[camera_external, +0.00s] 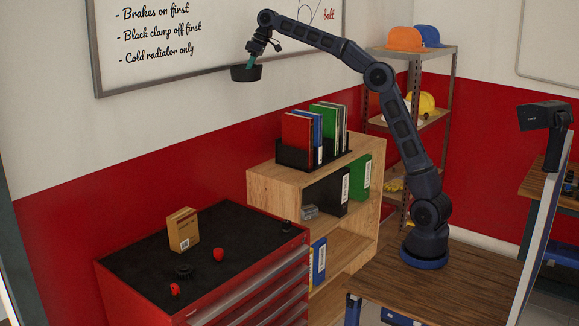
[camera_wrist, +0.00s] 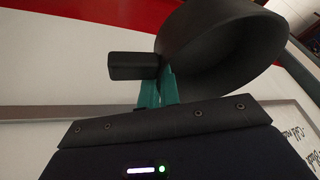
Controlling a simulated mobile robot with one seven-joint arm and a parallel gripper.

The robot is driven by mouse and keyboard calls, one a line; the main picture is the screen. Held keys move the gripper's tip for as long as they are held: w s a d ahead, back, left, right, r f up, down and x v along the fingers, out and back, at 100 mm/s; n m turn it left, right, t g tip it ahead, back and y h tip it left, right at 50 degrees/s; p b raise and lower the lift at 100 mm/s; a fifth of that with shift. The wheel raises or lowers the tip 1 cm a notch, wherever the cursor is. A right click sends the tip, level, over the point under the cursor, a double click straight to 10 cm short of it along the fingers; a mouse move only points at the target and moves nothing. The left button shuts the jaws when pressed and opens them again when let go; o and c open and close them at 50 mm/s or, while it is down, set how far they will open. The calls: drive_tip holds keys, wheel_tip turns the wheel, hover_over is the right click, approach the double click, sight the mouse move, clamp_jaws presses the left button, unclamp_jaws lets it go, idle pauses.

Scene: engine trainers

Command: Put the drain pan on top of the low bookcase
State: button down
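The drain pan (camera_external: 246,73) is a round black pan, held high in the air in front of the whiteboard. In the wrist view the drain pan (camera_wrist: 222,45) fills the upper right, with a black block-like handle (camera_wrist: 132,66) at its left. My gripper (camera_external: 251,61) has teal fingers, which show in the wrist view (camera_wrist: 158,86) closed at the pan's rim beside the handle. The exact grip is partly hidden. The low wooden bookcase (camera_external: 330,167) stands below and to the right of the pan, well apart from it.
A black file holder (camera_external: 292,157) with several upright books takes up much of the bookcase top, leaving a bare strip in front. A red tool cabinet (camera_external: 130,285) at left bears a cardboard box (camera_external: 183,230) and small parts. The whiteboard (camera_external: 220,35) is behind the pan.

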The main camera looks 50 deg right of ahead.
drive_tip(key=d+r+m, duration=0.1)
drive_tip(key=d+r, duration=0.2)
drive_tip(key=d, duration=0.7)
drive_tip(key=d+r+m, duration=0.1)
drive_tip(key=d+r, duration=0.3)
drive_tip(key=d, duration=0.6)
drive_tip(key=s+d+f+m+t+h, duration=0.1)
drive_tip(key=d+f+m, duration=0.25)
drive_tip(key=d, duration=0.85)
drive_tip(key=d+f+m+h, duration=0.15)
drive_tip(key=d+f, duration=0.35)
drive_tip(key=d, duration=0.6)
drive_tip(key=s+d+f+m+g+h, duration=0.1)
drive_tip(key=s+d+f+m+h, duration=0.1)
drive_tip(key=s+d+f+m, duration=0.5)
drive_tip(key=s+d+f+m+g+h, duration=0.1)
drive_tip(key=s+d+f+m+h, duration=0.15)
drive_tip(key=d+f+m, duration=0.5)
drive_tip(key=s+d+f+m+g+h, duration=0.1)
drive_tip(key=s+d+f+m, duration=0.4)
drive_tip(key=d+f, duration=0.5)
drive_tip(key=f, duration=0.6)
drive_tip(key=d+f, duration=0.1)
drive_tip(key=f, duration=1)
drive_tip(key=shift+d+f, duration=0.3)
drive_tip(key=shift+f, duration=0.1)
drive_tip(key=shift+f, duration=0.1)
drive_tip(key=c, duration=1.6)
unclamp_jaws()
